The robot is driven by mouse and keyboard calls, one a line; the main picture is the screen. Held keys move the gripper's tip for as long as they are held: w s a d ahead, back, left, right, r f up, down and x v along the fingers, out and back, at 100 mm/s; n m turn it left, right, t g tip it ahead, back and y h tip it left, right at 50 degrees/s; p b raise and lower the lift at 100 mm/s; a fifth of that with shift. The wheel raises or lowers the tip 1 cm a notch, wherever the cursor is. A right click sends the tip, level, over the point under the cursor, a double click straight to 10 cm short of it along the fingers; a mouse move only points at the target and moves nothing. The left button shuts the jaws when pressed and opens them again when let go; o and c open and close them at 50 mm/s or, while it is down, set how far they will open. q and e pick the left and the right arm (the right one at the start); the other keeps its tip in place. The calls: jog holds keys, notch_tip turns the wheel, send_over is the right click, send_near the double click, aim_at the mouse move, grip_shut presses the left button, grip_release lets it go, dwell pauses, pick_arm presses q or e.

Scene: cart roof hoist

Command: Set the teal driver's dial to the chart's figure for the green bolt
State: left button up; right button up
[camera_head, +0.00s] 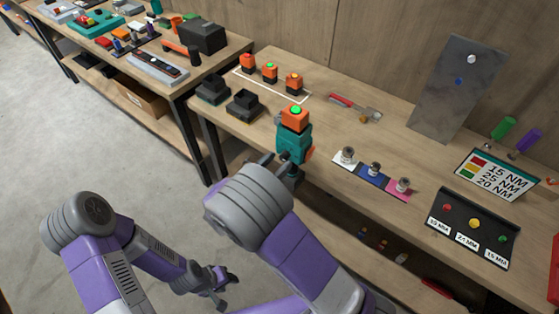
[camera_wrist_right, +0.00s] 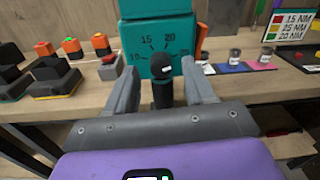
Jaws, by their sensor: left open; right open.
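The teal driver (camera_head: 294,146) stands upright at the bench's front edge, with an orange battery (camera_head: 294,119) and green light on top. The chart (camera_head: 497,175) reads red 15 NM, yellow 25 NM, green 20 NM. A green bolt (camera_head: 502,239) sits on the black board (camera_head: 450,210). My left gripper (camera_head: 222,290) is open, low over the floor.
Sockets stand on white, blue and pink pads (camera_head: 398,194) right of the driver. Orange batteries (camera_head: 269,72), black chargers (camera_head: 243,106) and a red-handled tool (camera_head: 352,107) lie behind. A grey plate (camera_head: 455,90) leans at the wall. Another bench (camera_head: 180,82) stands left.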

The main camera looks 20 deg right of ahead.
jog(key=shift+x, duration=0.85)
grip_shut()
jog(key=shift+n+p, duration=0.3)
jog(key=shift+p, duration=0.35)
jog(key=n+p, duration=0.5)
jog(key=p, duration=0.2)
jog(key=shift+r, duration=0.1)
jog(key=shift+f+n+p, duration=0.15)
jog(key=shift+n+p, duration=0.65)
jog(key=shift+n, duration=0.3)
jog(key=shift+f+n+p, duration=0.1)
jog(key=shift+n+p, duration=0.7)
jog(key=shift+n, duration=0.3)
